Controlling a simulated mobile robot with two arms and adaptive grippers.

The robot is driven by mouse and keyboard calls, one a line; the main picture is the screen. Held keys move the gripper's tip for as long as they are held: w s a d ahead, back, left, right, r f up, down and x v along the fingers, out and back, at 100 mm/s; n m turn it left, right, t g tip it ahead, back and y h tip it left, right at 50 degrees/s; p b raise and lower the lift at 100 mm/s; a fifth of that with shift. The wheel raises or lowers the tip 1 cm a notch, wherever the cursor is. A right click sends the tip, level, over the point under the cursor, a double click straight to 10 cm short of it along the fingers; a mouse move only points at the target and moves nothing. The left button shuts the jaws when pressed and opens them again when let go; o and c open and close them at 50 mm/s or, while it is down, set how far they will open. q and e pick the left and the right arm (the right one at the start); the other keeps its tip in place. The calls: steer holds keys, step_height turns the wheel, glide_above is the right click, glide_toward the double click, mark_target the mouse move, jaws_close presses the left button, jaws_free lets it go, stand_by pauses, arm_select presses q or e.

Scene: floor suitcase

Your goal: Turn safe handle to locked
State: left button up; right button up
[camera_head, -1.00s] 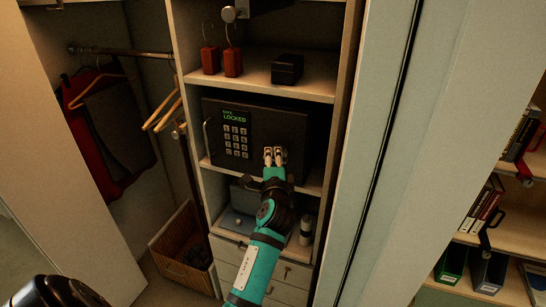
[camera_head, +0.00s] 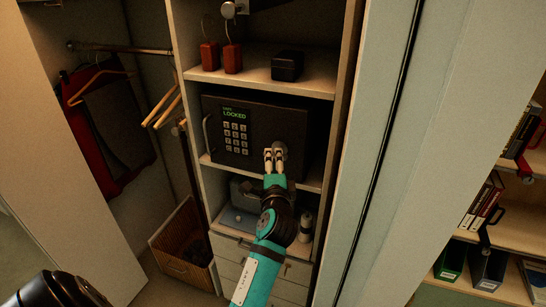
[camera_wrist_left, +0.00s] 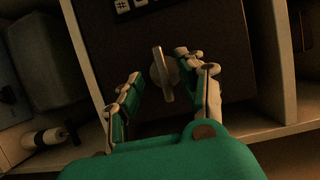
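The dark safe (camera_head: 293,125) sits on a shelf, its door facing me. Its green display (camera_head: 235,113) reads LOCKED, above a keypad (camera_head: 235,137). The round grey safe handle (camera_head: 281,149) is right of the keypad. In the left wrist view the handle (camera_wrist_left: 162,74) has a pale, nearly upright bar on a round base. My left gripper (camera_head: 274,154) is just in front of it. In the left wrist view the left gripper (camera_wrist_left: 166,88) has its fingers apart, one on each side of the handle, with visible gaps. My right gripper is not in view.
Shelf boards lie above and below the safe. Red padlocks (camera_head: 232,59) and a black box (camera_head: 287,66) stand above. A grey box (camera_head: 242,193) and a small bottle (camera_head: 306,227) are below. A door panel (camera_head: 400,150) stands to the right.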

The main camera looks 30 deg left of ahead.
arm_select(q)
steer(key=v, duration=0.4)
steer(key=shift+s, duration=0.1)
stand_by(0.3)
steer(key=w+d+f+g+h+b, duration=0.1)
steer(key=d+f+h, duration=0.25)
steer(key=f, duration=0.85)
steer(key=d+f+g+h+b, duration=0.1)
steer(key=d+f+h, duration=0.3)
steer(key=f, duration=0.9)
steer(key=s+d+f+n+g+h+b, duration=0.1)
steer(key=s+d+f+g, duration=0.2)
steer(key=f, duration=0.7)
steer(key=s+d+f+g+h, duration=0.1)
steer(key=s+d+f, duration=0.1)
steer(key=s+f, duration=0.55)
steer(key=s+f+n+g, duration=0.2)
steer(key=s+f, duration=0.6)
steer(key=s, duration=0.4)
steer(key=s+a+f+n+g+b, duration=0.1)
steer(key=s+f+n+g, duration=0.2)
steer(key=s+f, duration=0.6)
steer(key=s+a+f+n+g+h+b, duration=0.1)
steer(key=s+f+n+g, duration=0.1)
steer(key=s+f, duration=0.7)
steer(key=s, duration=0.7)
steer(key=shift+g, duration=0.3)
